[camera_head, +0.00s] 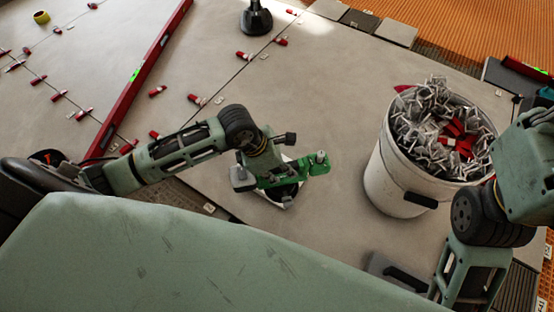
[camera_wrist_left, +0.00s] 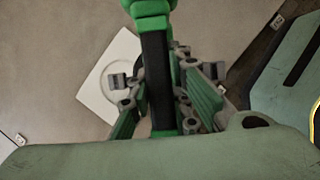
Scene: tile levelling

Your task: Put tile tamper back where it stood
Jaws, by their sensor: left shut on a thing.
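The tile tamper (camera_head: 318,164) has a green body and is held in my left gripper (camera_head: 284,178), which is shut on it. In the left wrist view the tamper's green and black handle (camera_wrist_left: 157,60) runs between the fingers of the left gripper (camera_wrist_left: 165,100). A white square pad with a round outline (camera_wrist_left: 104,90) lies on the floor below. Its edge also shows under the gripper in the head view (camera_head: 289,206). The tamper's lower end is largely hidden, so I cannot tell if it touches the pad. My right gripper is not in view.
A white bucket (camera_head: 397,178) full of grey clips and red wedges stands right of the tamper. A black tool (camera_head: 256,18) stands at the top. A long red level (camera_head: 135,75) lies at left. Several red wedges sit along the tile joints. Bare tile surrounds the pad's far side.

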